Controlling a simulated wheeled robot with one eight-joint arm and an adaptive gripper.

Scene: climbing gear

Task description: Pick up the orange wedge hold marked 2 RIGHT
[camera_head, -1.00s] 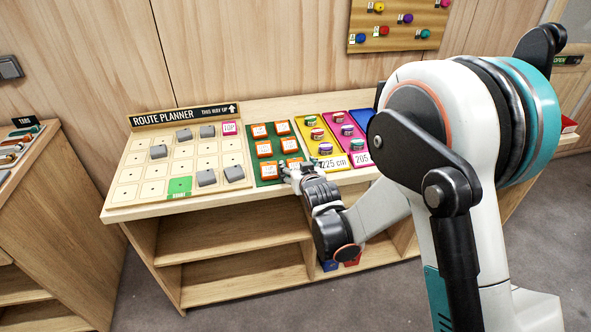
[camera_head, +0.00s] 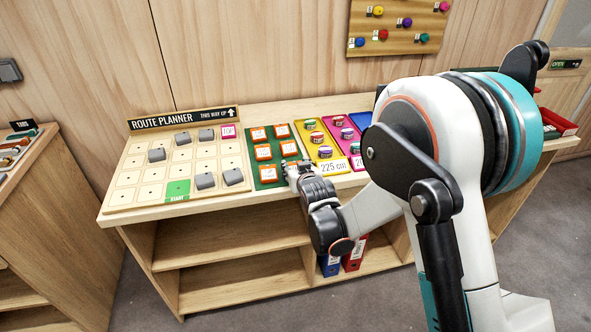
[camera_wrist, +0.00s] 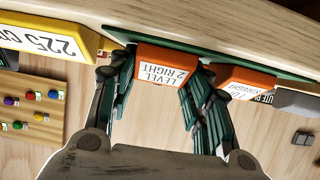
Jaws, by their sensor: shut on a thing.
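The orange wedge hold marked LEVEL 2 RIGHT (camera_wrist: 164,58) shows in the wrist view between the fingers of my gripper (camera_wrist: 163,80). The fingers are shut on its two sides, and its white label faces the camera. It appears to be still at the green tray (camera_wrist: 225,60); I cannot tell whether it is lifted. In the head view my gripper (camera_head: 294,170) is at the front right corner of the green tray (camera_head: 255,184) and hides this hold there. Several other orange wedge holds (camera_head: 263,152) lie in the tray.
The route planner board (camera_head: 125,175) with grey blocks stands left of the tray. A yellow tray (camera_head: 326,151) and a magenta tray (camera_head: 352,123) with round holds lie to the right. Another orange hold (camera_wrist: 245,80) is close beside my fingers.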

